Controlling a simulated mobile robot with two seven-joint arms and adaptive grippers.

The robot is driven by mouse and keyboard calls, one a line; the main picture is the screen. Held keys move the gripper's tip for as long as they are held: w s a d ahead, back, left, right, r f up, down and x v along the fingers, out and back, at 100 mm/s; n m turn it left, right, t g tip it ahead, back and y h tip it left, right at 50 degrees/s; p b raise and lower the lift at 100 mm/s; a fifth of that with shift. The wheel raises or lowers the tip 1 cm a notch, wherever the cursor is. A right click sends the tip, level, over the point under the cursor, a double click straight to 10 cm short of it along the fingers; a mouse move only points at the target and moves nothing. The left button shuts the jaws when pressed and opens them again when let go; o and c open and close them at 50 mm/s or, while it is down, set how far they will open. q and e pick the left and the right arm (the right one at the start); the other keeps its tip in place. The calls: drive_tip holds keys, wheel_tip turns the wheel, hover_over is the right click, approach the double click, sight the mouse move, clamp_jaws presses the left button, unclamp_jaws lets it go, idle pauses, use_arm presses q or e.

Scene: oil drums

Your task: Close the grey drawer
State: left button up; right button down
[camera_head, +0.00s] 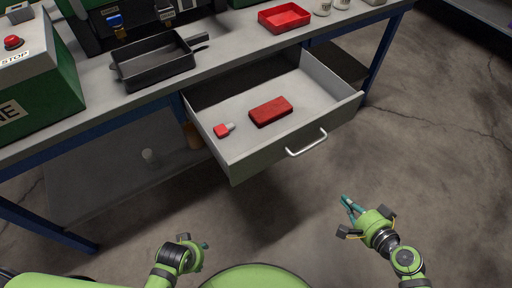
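The grey drawer (240,158) is pulled well out from under the workbench, with a light metal bar handle (307,144) on its front. Inside it lie a red box-like block (271,111) and a small red piece with a pale tip (223,130). My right gripper (347,206) is in front of the drawer, below and right of the handle in the picture, apart from it. Its teal fingers look parted and hold nothing visible. My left gripper (203,244) is low in the picture, away from the drawer; its fingers are mostly hidden.
The workbench top (235,40) carries a black tray (154,66), a red tray (284,17) and a green box with a red stop button (13,42). A lower shelf (110,165) lies left of the drawer. The concrete floor before the drawer is clear.

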wheel_tip(320, 180, up, 8)
drive_tip(key=w+a+t+y+b, duration=0.1)
drive_tip(key=a+t+y+b, duration=0.1)
drive_tip(key=a+y+b, duration=0.1)
drive_tip(key=t+y+b, duration=0.1)
drive_tip(key=y+b, duration=0.1)
approach(302, 129)
drive_tip(key=p+x, duration=0.3)
drive_tip(key=x, duration=0.3)
drive_tip(key=shift+d, duration=0.1)
use_arm(q)
drive_tip(key=shift+s+x, duration=0.2)
drive_tip(key=shift+x, duration=0.75)
drive_tip(key=shift+s+x, duration=0.25)
drive_tip(key=shift+x, duration=0.7)
use_arm(e)
drive_tip(key=shift+w+a+f, duration=0.1)
drive_tip(key=shift+w+a, duration=0.25)
drive_tip(key=shift+w, duration=0.15)
use_arm(q)
drive_tip(key=shift+f, duration=0.1)
